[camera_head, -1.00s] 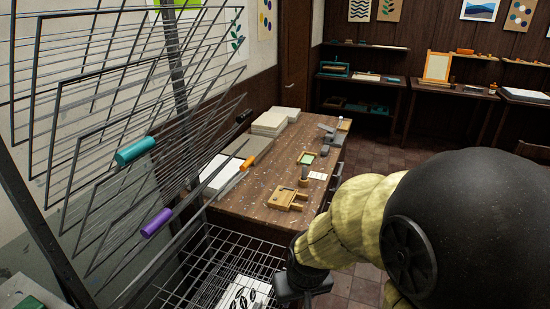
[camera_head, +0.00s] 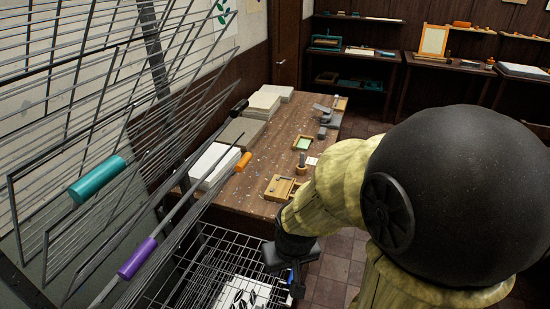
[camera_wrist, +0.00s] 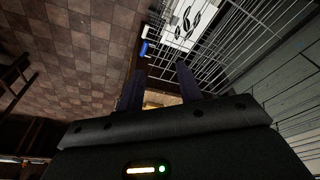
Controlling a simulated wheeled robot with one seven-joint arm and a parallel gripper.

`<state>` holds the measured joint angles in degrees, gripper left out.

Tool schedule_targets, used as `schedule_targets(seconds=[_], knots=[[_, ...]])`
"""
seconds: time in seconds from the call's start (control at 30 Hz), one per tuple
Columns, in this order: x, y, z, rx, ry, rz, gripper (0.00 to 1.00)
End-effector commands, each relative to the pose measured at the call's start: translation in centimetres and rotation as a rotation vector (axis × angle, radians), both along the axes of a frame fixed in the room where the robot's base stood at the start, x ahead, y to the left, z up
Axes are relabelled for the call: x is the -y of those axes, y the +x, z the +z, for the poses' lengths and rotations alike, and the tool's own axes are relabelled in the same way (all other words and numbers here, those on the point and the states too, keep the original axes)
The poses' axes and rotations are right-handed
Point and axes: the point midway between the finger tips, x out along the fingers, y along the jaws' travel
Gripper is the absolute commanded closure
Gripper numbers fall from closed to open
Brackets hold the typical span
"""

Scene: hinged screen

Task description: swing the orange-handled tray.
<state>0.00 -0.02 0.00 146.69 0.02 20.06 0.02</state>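The orange handle (camera_head: 243,162) shows in the head view against the worktable, at the end of a thin rod of the wire tray stack. Its tray is partly hidden among overlapping wire trays (camera_head: 60,215). My gripper (camera_head: 290,264) is low at the bottom centre, right of the lowest visible wire tray (camera_head: 190,272) and apart from the orange handle. In the wrist view its two dark fingers (camera_wrist: 160,82) are spread with nothing seen between them. A blue handle (camera_wrist: 144,48) lies beyond the left fingertip; the orange handle is not seen there.
Other trays carry teal (camera_head: 97,179), purple (camera_head: 137,258) and black (camera_head: 239,107) handles. A printed sheet (camera_head: 236,291) lies on the low tray. The worktable (camera_head: 262,145) stands behind with paper stacks and tools. Tiled floor (camera_head: 345,262) is open right of the trays.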

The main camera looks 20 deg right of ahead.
Motion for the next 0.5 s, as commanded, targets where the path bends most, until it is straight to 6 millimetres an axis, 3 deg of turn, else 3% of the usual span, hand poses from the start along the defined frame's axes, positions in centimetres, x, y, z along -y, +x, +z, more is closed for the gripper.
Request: schedule_targets(seconds=[0.13, 0.27, 0.5], knots=[[0.1, 0.0, 0.3, -0.025, 0.031, -0.087, 0.64], [0.2, 0.0, 1.0, -0.103, 0.121, -0.349, 0.64], [-1.0, 1.1, 3.2, -0.374, 0.393, -1.156, 0.64]])
